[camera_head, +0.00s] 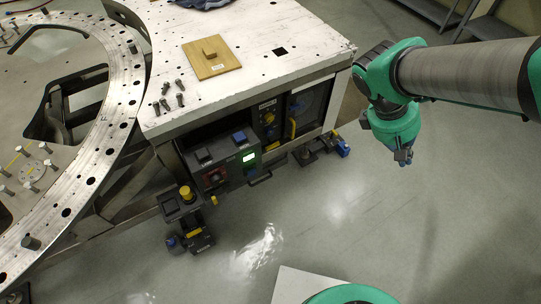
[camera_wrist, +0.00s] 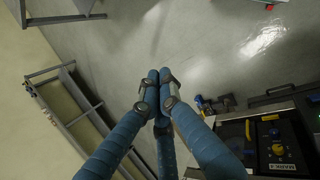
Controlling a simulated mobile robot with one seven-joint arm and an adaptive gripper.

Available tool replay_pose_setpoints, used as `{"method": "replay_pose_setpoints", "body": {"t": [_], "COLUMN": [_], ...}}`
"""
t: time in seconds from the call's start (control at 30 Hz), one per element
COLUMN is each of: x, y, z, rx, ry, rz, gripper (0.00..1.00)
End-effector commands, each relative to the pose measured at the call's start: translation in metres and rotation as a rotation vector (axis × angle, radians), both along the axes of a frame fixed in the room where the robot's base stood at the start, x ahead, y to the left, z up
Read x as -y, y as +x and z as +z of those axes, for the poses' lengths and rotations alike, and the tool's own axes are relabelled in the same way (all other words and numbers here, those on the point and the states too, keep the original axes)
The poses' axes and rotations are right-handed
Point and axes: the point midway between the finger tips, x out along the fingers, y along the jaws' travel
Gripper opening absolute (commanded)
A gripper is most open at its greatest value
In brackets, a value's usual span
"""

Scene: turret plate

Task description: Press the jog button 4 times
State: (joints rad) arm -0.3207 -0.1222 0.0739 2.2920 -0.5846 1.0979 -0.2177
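A dark control box (camera_head: 222,160) is on the front of the white-topped bench. It has a blue square button (camera_head: 240,138), a black square button (camera_head: 203,155), a red part (camera_head: 214,177) and a lit green display (camera_head: 248,157). A round yellow button (camera_head: 186,192) is on a separate black box in front of it. No readable label tells me which one is the jog button. My gripper (camera_head: 404,160) hangs right of the bench, well apart from these controls. In the wrist view its blue fingers (camera_wrist: 158,82) are together at the tips with nothing between them.
A black panel with a yellow knob (camera_head: 268,118) is right of the control box; it also shows in the wrist view (camera_wrist: 278,146). A large metal ring (camera_head: 118,85) is at left.

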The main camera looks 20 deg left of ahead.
Motion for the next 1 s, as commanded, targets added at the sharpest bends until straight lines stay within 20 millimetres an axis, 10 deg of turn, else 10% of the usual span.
{"method": "replay_pose_setpoints", "body": {"t": [1.0], "x": [-0.066], "y": [0.105], "z": [-0.087], "rx": [-0.371], "ry": [-0.527], "rz": [0.585], "gripper": [0.00]}}
